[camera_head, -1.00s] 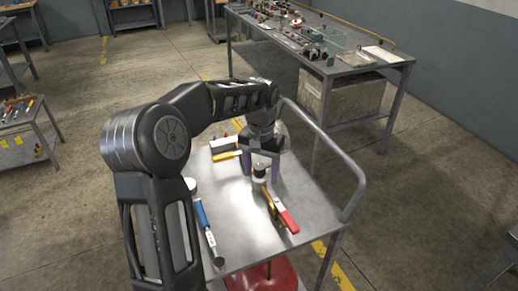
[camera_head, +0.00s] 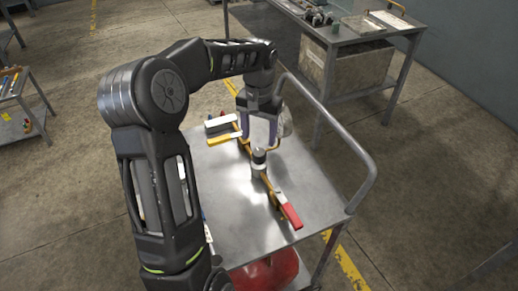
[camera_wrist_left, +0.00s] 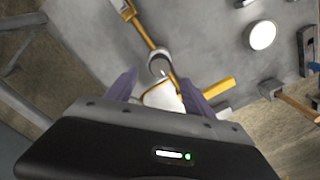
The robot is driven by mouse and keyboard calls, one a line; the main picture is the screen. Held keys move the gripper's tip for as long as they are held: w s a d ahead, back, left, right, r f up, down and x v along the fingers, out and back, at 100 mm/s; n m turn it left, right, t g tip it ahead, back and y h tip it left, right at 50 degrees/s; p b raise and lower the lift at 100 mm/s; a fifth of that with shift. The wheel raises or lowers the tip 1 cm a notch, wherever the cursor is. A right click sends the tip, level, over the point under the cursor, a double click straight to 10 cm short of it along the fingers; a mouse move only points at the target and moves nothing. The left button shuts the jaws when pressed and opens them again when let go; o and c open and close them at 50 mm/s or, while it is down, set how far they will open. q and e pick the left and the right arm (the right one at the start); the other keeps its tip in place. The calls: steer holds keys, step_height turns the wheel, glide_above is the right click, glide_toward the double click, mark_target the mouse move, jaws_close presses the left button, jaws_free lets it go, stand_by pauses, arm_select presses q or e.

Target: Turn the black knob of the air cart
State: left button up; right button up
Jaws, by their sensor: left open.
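The air cart (camera_head: 235,195) is a grey metal cart with a bent push rail. On its top, a brass pipe line carries a black knob (camera_head: 259,157) on a pale cylindrical body, a red lever (camera_head: 291,216) and a yellow lever (camera_head: 224,139). My left gripper (camera_head: 259,143) is open and empty, its two purple fingers pointing down just behind and above the knob, apart from it. In the left wrist view the round knob body (camera_wrist_left: 160,62) shows between and beyond the fingertips (camera_wrist_left: 157,80). My right gripper is not in view.
A red tank (camera_head: 265,272) sits low under the cart top. A workbench (camera_head: 350,60) with a bin under it stands behind to the right, and a tool table (camera_head: 15,85) at the far left. My left arm covers the cart's left side.

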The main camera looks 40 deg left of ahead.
mark_target(259, 152)
arm_select(q)
step_height(259, 152, down, 7)
steer(key=shift+r+p, duration=0.1)
steer(key=shift+p, duration=0.35)
steer(key=shift+c, duration=0.2)
jaws_close()
steer(key=shift+m, duration=0.9)
steer(key=shift+o, duration=0.2)
jaws_free()
